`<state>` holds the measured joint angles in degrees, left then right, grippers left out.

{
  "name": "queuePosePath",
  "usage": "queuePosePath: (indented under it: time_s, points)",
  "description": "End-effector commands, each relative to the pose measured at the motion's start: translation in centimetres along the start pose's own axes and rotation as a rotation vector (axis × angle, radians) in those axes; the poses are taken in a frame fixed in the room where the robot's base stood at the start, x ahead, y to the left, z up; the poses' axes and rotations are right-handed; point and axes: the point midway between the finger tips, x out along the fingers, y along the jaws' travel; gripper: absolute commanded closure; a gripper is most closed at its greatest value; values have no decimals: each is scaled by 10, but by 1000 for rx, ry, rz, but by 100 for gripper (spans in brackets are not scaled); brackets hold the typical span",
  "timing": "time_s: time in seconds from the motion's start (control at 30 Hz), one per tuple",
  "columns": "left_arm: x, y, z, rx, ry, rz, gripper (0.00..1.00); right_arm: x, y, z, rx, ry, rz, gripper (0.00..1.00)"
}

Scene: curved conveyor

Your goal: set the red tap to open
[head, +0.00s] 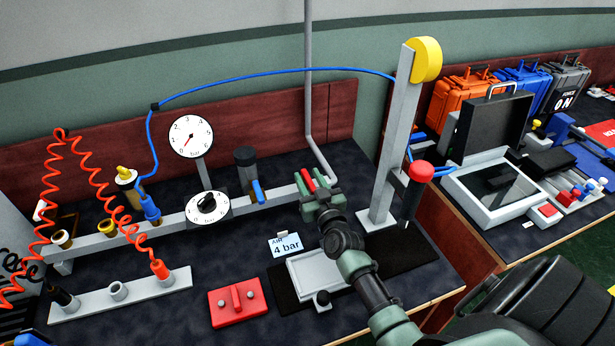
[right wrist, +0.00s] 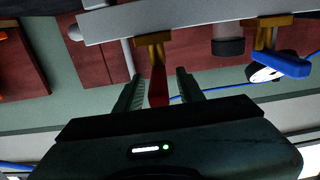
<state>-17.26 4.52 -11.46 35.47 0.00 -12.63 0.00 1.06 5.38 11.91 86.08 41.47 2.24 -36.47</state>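The red tap (head: 307,180) is near the right end of the grey pipe rail on the bench. In the right wrist view its red handle (right wrist: 158,88) hangs from a brass body (right wrist: 153,45). My right gripper (head: 317,190) is at the tap and partly covers it in the head view. In the right wrist view its two fingers (right wrist: 158,78) are apart, one on each side of the red handle, with gaps visible on both sides. My left gripper is not in view.
A blue-handled tap (head: 258,191) sits left on the same rail (head: 226,208), beside a dark cylinder (head: 246,158). A gauge (head: 190,138) and dial (head: 208,204) are further left. A grey post (head: 388,150) with a red knob (head: 421,172) stands close right. A "4 bar" card (head: 286,245) lies in front.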

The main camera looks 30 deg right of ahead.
Motion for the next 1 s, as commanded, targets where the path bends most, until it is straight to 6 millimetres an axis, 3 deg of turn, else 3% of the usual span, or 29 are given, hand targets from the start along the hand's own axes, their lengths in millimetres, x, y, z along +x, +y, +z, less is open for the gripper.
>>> queuePosePath:
  time_s: [0.37, 0.5, 0.53, 1.0]
  points:
    - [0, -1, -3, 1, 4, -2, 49, 9, 0, 0, 1, -1, 0, 62]
    - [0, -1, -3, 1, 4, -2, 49, 9, 0, 0, 1, -1, 0, 98]
    - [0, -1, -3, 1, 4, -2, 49, 9, 0, 0, 1, -1, 0, 100]
    - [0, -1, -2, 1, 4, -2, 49, 8, 0, 0, 1, -1, 0, 100]
